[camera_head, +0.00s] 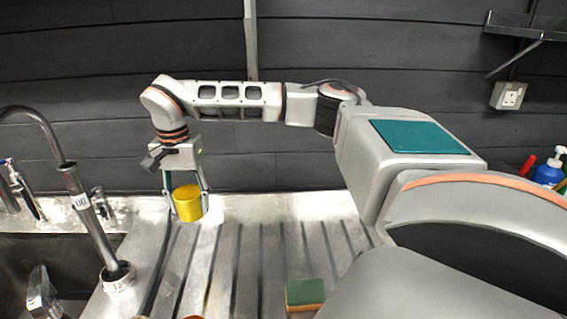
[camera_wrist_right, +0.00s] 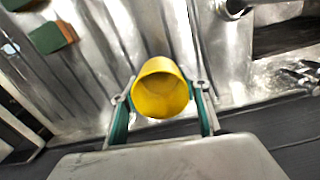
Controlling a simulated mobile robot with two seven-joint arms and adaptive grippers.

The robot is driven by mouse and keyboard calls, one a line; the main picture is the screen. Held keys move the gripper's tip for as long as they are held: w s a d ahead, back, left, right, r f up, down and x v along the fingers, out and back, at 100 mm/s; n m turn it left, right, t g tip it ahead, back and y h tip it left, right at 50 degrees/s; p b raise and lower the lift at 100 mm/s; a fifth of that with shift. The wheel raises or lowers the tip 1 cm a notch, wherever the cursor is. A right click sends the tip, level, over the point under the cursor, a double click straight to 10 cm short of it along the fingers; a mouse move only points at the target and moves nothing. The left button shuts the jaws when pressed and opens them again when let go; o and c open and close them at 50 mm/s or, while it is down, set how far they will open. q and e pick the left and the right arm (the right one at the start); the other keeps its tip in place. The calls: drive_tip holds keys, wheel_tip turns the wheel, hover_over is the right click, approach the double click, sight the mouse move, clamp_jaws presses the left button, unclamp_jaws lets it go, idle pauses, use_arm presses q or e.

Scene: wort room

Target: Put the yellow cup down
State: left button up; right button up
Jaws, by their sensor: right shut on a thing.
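The yellow cup (camera_head: 188,203) is upright at the far left end of the ribbed metal drainboard, close to the back wall. My right gripper (camera_head: 187,196) points down with its fingers on either side of the cup and is shut on it. In the right wrist view the cup (camera_wrist_right: 160,90) shows its open, empty inside between the two green-padded fingers (camera_wrist_right: 160,112). I cannot tell whether the cup's base touches the drainboard. My left gripper is not in view.
The ribbed drainboard (camera_head: 262,262) is mostly bare. A sink with a tall faucet (camera_head: 88,215) is at the left. Bottles (camera_head: 549,168) stand at the far right, and a dark wall (camera_head: 200,50) closes the back.

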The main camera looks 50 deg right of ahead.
sight(206, 249)
drive_tip(key=w+d+r+m, duration=0.2)
drive_tip(key=d+r+m, duration=0.1)
drive_tip(key=r, duration=0.1)
wheel_tip(206, 249, down, 20)
drive_tip(key=shift+w+f, duration=0.1)
drive_tip(key=shift+w, duration=0.05)
idle(0.5)
drive_tip(key=shift+f, duration=0.1)
drive_tip(key=o, duration=1.1)
drive_tip(key=shift+o, duration=0.2)
wheel_tip(206, 249, up, 12)
